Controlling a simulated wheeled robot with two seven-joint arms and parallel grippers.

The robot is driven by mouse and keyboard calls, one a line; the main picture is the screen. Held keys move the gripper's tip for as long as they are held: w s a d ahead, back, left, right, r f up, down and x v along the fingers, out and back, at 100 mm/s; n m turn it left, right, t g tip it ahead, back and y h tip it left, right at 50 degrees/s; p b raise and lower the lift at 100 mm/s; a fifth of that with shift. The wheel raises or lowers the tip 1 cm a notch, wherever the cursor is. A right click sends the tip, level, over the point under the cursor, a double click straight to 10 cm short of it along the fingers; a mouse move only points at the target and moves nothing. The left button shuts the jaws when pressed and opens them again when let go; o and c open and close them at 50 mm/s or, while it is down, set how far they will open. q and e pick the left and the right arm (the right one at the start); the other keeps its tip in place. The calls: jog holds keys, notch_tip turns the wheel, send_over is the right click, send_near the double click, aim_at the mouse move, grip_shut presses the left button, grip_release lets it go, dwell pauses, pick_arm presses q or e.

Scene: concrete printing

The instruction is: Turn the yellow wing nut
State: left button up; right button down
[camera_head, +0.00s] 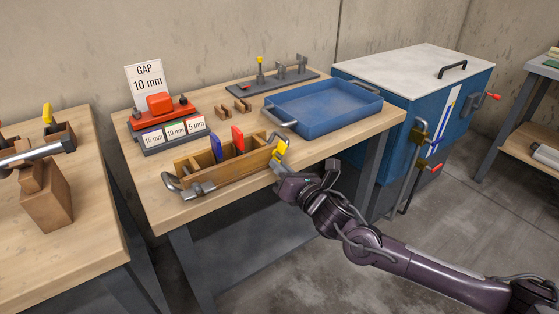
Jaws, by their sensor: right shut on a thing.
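The yellow wing nut (281,149) is at the right end of a wooden mould (215,174) on the middle workbench. My right gripper (278,163) reaches in from the lower right and is shut on the yellow wing nut. The jaws hide part of the nut and the metal clamp around it. The mould holds an upright blue plate (216,146) and an upright red plate (238,138), with a metal clamp end (172,182) at its left. My left gripper is not in view.
Behind the mould are a blue tray (323,107), a "GAP 10 mm" sign (146,80) above a red-and-grey gauge stand (166,125), and a grey rack (279,80). A blue cabinet (393,108) stands right. The bench's front left (170,212) is clear.

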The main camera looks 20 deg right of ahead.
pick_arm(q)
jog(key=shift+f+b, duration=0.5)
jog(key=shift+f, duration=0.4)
pick_arm(e)
jog(key=n, duration=0.3)
jog(key=shift+w+d+f, duration=0.1)
jog(key=shift+d, duration=0.15)
pick_arm(q)
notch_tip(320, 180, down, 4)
jog(key=b, duration=0.4)
pick_arm(e)
jog(key=n, duration=0.2)
jog(key=d+n, duration=0.1)
jog(key=n, duration=0.2)
jog(key=shift+w, duration=0.1)
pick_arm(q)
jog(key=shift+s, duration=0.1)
